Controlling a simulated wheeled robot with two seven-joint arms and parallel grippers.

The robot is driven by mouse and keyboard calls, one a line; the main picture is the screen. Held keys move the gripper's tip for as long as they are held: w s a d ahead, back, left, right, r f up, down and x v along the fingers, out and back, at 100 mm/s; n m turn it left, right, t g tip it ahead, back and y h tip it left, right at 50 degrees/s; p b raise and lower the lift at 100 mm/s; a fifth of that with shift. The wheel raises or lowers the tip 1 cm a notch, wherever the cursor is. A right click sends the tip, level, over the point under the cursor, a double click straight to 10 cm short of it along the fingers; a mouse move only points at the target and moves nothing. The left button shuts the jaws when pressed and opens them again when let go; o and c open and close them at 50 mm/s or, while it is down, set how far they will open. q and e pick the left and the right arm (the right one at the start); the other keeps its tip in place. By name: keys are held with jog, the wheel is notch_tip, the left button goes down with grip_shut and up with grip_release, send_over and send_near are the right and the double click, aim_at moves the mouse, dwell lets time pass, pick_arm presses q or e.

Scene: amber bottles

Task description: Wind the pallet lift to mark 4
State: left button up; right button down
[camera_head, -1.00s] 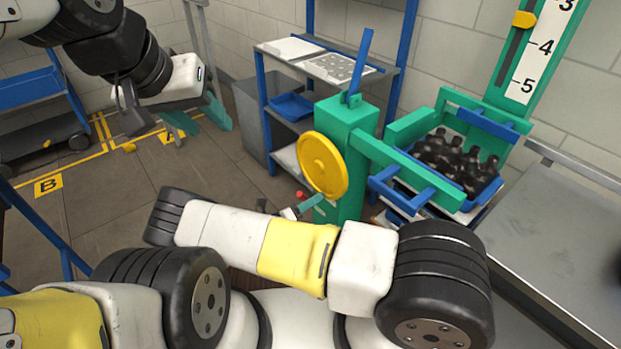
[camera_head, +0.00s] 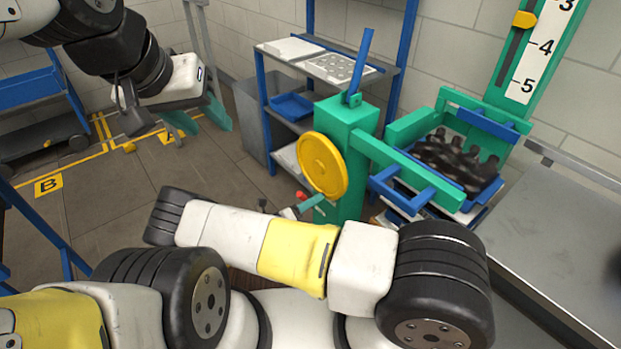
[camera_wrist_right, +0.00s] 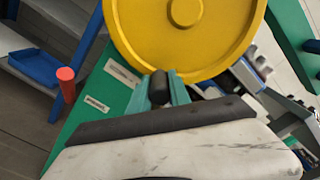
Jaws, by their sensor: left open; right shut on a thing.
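The green pallet lift (camera_head: 345,115) has a yellow handwheel (camera_head: 322,165) on its side. Its white scale (camera_head: 541,50) shows 3, 4 and 5. The yellow pointer (camera_head: 524,19) stands between 3 and 4. A blue crate (camera_head: 466,206) of dark bottles (camera_head: 455,160) sits in the lift's frame. My right gripper (camera_head: 310,203) is at the wheel's lower edge, partly behind my arm. In the right wrist view, its teal fingers are shut on a dark knob (camera_wrist_right: 160,88) in front of the wheel. My left gripper (camera_head: 202,118) hangs open and empty at upper left.
A red-tipped lever (camera_wrist_right: 66,75) stands left of the green column in the wrist view. A blue shelf (camera_head: 260,85) with trays is behind the lift. A grey table (camera_head: 560,220) is at right.

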aim_at(335, 196)
jog(key=shift+s+d, duration=0.1)
jog(key=shift+s, duration=0.05)
jog(key=shift+s+d+r+n, duration=0.25)
jog(key=shift+s+d+n, duration=0.15)
jog(key=shift+n, duration=0.4)
jog(key=shift+s+d+r+n, duration=0.25)
jog(key=shift+s+n, duration=0.25)
jog(key=shift+n, duration=0.3)
jog(key=shift+s+d+r+n, duration=0.35)
jog(key=shift+s+r+n, duration=0.25)
jog(key=shift+n, duration=0.4)
jog(key=shift+s+d+r+n, duration=0.4)
jog(key=shift+r+n, duration=0.25)
jog(key=shift+n, duration=0.35)
jog(key=c, duration=1.2)
grip_release()
jog(key=v, duration=0.8)
